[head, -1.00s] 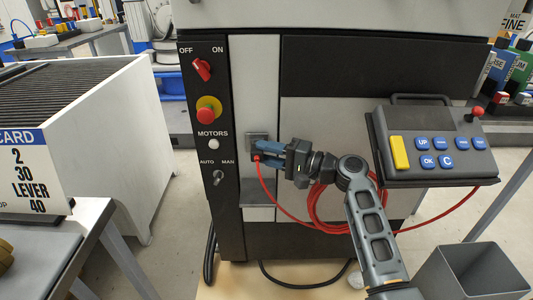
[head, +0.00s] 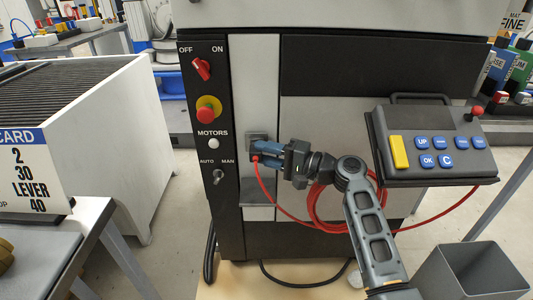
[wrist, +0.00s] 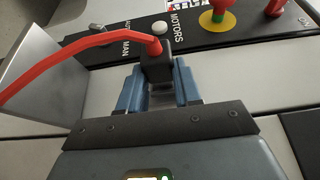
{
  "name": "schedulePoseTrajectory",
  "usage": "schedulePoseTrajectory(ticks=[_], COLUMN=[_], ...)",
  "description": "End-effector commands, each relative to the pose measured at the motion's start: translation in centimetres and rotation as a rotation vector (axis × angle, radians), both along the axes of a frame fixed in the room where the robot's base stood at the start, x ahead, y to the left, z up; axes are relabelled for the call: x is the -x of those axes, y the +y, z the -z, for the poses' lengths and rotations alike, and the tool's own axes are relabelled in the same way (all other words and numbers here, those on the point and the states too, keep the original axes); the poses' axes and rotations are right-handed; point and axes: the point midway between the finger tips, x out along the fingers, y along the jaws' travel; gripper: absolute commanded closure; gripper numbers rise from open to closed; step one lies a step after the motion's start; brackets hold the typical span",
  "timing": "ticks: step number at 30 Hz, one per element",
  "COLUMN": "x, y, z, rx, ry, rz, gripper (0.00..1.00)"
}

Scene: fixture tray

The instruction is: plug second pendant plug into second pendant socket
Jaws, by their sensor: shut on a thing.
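The black pendant plug (wrist: 156,62) with its red cable is between the blue fingers of my gripper (wrist: 157,88) in the wrist view. In the head view my gripper (head: 262,153) is shut on it at the light panel strip, with the red cable end at the fingertips. The grey square socket plate (head: 256,136) shows just above the fingertips in the head view, partly covered. The plug's front end is hidden, so I cannot tell whether it is in a socket.
A black control strip (head: 212,120) with switches and a red stop button stands just left of the fingers. A small grey shelf (head: 258,190) juts out below. The red cable (head: 322,205) hangs in a coil and runs to the pendant box (head: 435,145) at right.

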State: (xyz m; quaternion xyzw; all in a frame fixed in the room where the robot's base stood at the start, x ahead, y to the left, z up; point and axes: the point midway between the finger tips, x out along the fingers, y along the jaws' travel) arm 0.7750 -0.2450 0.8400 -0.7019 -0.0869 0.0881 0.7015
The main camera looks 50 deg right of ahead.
Motion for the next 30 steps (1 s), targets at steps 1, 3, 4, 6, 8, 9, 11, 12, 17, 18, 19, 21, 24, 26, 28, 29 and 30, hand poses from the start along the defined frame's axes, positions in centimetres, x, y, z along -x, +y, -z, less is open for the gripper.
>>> schedulePoseTrajectory(ticks=[1,3,4,6,8,9,11,12,17,18,19,21,24,26,28,29,30], x=[-0.01,0.00,0.01,0.05,0.05,0.05,0.05,0.04,-0.04,-0.09,-0.13,-0.21,-0.32,-0.38,-0.46,-0.48,-0.46], y=[0.00,0.02,0.02,-0.02,-0.02,-0.03,-0.03,-0.04,-0.16,-0.22,-0.26,-0.37,-0.52,-0.61,-0.70,-0.73,-0.71], z=[-0.03,-0.06,-0.07,-0.06,-0.06,-0.05,-0.05,-0.05,-0.04,-0.03,-0.04,-0.03,-0.02,-0.01,0.00,0.01,-0.01], rx=[0.000,0.000,0.000,0.000,0.000,0.000,0.000,0.000,0.001,0.001,0.001,0.001,0.001,0.001,0.001,0.001,0.000], ry=[0.000,0.000,0.000,0.000,0.000,0.000,0.000,0.000,0.000,0.000,-0.001,0.000,0.000,0.000,0.000,0.000,0.000], rz=[0.000,-0.001,-0.002,-0.001,-0.001,-0.001,-0.001,-0.001,-0.001,-0.001,-0.001,-0.001,-0.001,-0.001,-0.001,-0.001,-0.001], gripper=[1.00,1.00,1.00,1.00,1.00,1.00,1.00,1.00,1.00,1.00,1.00,1.00,1.00,1.00,1.00,1.00,0.63])
